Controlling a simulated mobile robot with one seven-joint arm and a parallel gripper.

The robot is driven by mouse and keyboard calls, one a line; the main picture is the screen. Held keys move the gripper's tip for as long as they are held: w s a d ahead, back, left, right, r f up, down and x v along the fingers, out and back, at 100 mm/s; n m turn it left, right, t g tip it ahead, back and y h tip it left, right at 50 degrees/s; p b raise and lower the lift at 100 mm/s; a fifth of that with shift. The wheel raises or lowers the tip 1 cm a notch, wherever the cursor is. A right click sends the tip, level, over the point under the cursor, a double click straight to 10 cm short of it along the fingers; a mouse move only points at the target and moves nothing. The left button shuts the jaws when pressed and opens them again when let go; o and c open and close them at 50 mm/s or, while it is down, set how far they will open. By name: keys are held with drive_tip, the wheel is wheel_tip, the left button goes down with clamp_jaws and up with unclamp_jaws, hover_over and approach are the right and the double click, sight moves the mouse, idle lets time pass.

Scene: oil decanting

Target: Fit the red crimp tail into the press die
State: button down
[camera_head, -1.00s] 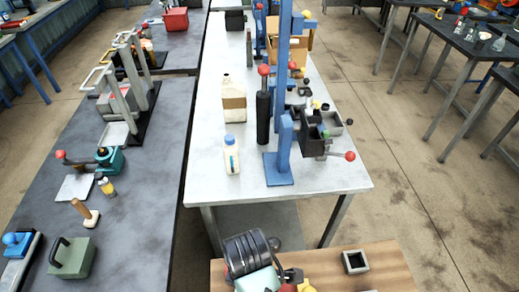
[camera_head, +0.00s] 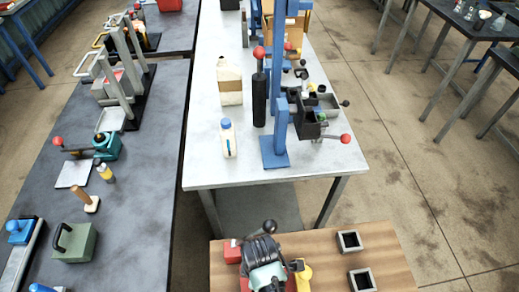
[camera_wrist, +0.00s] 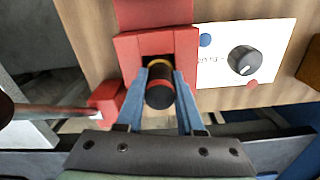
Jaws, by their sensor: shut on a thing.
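In the wrist view my gripper (camera_wrist: 160,76) is shut on a dark cylindrical piece with a red band (camera_wrist: 159,96); a brassy ring shows on its far side. I take this as the piece with the crimp tail; the tail itself is hidden. The piece is in front of a red block with a dark square opening (camera_wrist: 126,52), which looks like the press die. The piece lines up roughly with the opening. I cannot tell whether its far end is inside. In the head view my arm hides the gripper and held piece; a red block (camera_head: 232,250) shows beside it.
A white panel with a dark knob (camera_wrist: 243,60) is right of the red block. A red lever part (camera_wrist: 107,99) with a rod sticks out left. Two square dark-and-grey boxes (camera_head: 349,241) stand on the wooden bench (camera_head: 395,245) at right. A blue press (camera_head: 277,130) stands on the white table.

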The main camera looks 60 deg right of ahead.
drive_tip(key=shift+f, duration=0.15)
drive_tip(key=c, duration=0.5)
unclamp_jaws()
drive_tip(key=shift+c, duration=0.2)
wheel_tip(320, 180, up, 12)
drive_tip(key=shift+r+b, duration=0.2)
drive_tip(key=shift+b, duration=0.15)
